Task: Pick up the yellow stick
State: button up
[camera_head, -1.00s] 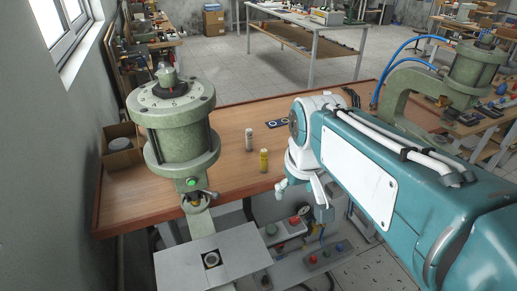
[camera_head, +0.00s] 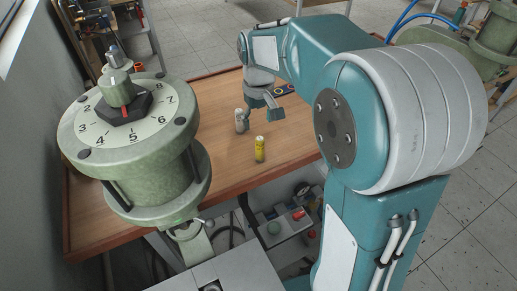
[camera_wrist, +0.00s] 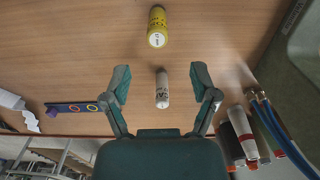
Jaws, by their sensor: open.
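The yellow stick (camera_head: 260,149) stands upright on the wooden table, near its front edge. It also shows at the top of the wrist view (camera_wrist: 157,27), beyond my fingertips. A pale grey stick (camera_head: 240,121) stands behind and left of it; in the wrist view this grey stick (camera_wrist: 162,88) appears between my spread fingers. My gripper (camera_wrist: 160,70) is open and empty, pointing down over the table. In the head view my gripper (camera_head: 265,108) is behind the yellow stick and slightly right of the grey stick. Neither stick appears held.
A green press with a numbered dial (camera_head: 130,150) stands close on the left. A dark strip with coloured rings (camera_wrist: 85,107) lies on the table (camera_head: 215,88). Hoses and cylinders (camera_wrist: 245,135) are at the right of the wrist view. Bare tabletop surrounds the sticks.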

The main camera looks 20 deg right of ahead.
aim_at(259, 138)
notch_tip(259, 138, down, 7)
jog(key=shift+s+d+f, duration=0.1)
jog(key=shift+d, duration=0.05)
dwell(0.4)
grip_shut()
